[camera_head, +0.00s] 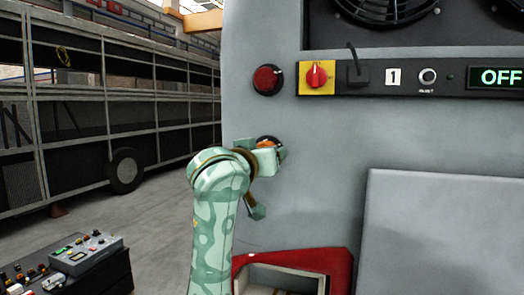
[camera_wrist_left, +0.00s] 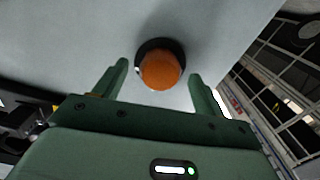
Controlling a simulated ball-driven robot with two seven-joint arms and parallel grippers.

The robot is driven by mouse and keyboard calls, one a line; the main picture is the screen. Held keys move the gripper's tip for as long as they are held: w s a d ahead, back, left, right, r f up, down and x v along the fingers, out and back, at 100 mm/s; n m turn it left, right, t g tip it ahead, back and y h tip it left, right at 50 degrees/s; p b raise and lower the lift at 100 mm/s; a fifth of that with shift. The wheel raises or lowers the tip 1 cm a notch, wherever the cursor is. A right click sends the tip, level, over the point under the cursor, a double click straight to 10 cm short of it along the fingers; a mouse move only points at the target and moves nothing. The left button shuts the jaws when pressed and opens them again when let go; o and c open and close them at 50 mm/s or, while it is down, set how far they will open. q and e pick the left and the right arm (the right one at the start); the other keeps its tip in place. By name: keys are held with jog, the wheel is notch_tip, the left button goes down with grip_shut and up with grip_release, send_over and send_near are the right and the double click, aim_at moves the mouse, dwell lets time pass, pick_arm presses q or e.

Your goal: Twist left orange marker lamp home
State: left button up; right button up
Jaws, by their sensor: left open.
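The orange marker lamp (camera_wrist_left: 161,71) is a round orange dome in a dark ring on the grey coach panel. In the head view the lamp (camera_head: 268,142) is partly hidden behind my left gripper (camera_head: 272,157). My left gripper also shows in the left wrist view (camera_wrist_left: 160,82), with its two green fingers apart, one on each side of the lamp. The fingers look clear of the lamp, with a gap on both sides; how far the tips are from the panel is hard to tell. My right gripper is in neither view.
A red lamp (camera_head: 267,79) sits above on the same panel. A black control strip (camera_head: 420,78) with a red knob (camera_head: 317,75) and an OFF display is to its right. A red-rimmed tray (camera_head: 338,262) is below. A grey control box (camera_head: 88,254) stands at lower left.

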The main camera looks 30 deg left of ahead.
pick_arm(q)
jog(key=shift+w+a, duration=0.1)
jog(key=shift+w, duration=0.1)
jog(key=c, duration=1)
jog(key=shift+o, duration=0.2)
jog(key=shift+m, duration=0.3)
jog(key=m, duration=1.1)
jog(key=shift+m, duration=0.3)
jog(key=o, duration=1)
jog(key=shift+c, duration=0.2)
